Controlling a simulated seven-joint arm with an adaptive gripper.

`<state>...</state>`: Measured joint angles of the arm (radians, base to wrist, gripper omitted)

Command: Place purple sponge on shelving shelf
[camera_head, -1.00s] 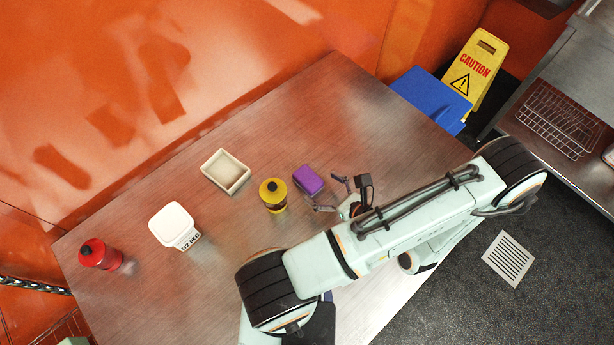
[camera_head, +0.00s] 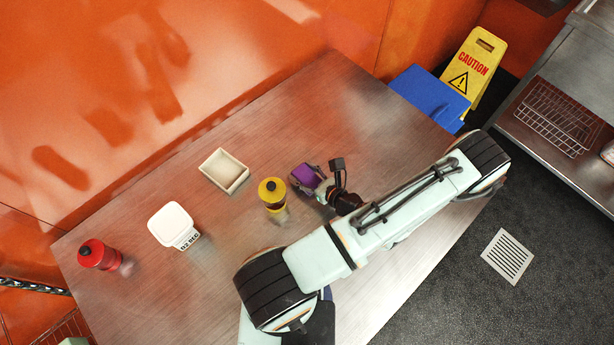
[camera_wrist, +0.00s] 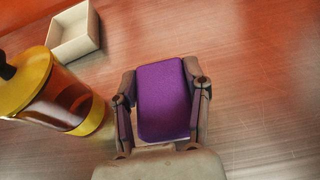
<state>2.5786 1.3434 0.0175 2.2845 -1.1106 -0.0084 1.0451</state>
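The purple sponge (camera_head: 304,176) lies on the metal table (camera_head: 330,100), right of the yellow-lidded bottle. My gripper (camera_head: 309,178) is around it, with one finger on each side. In the wrist view the sponge (camera_wrist: 164,100) sits between the two fingers of my gripper (camera_wrist: 164,95). The fingers look very close to its left and right sides, but I cannot tell whether both press on it. The sponge still appears to be at table level. I cannot identify the shelving shelf in these frames.
The yellow-lidded bottle (camera_head: 272,194) stands just left of my gripper. A small cream tray (camera_head: 240,183), a white tub (camera_head: 172,224) and a red bottle (camera_head: 98,255) are farther left. A yellow caution sign (camera_head: 477,68) and blue object (camera_head: 430,94) are beyond the table's far corner.

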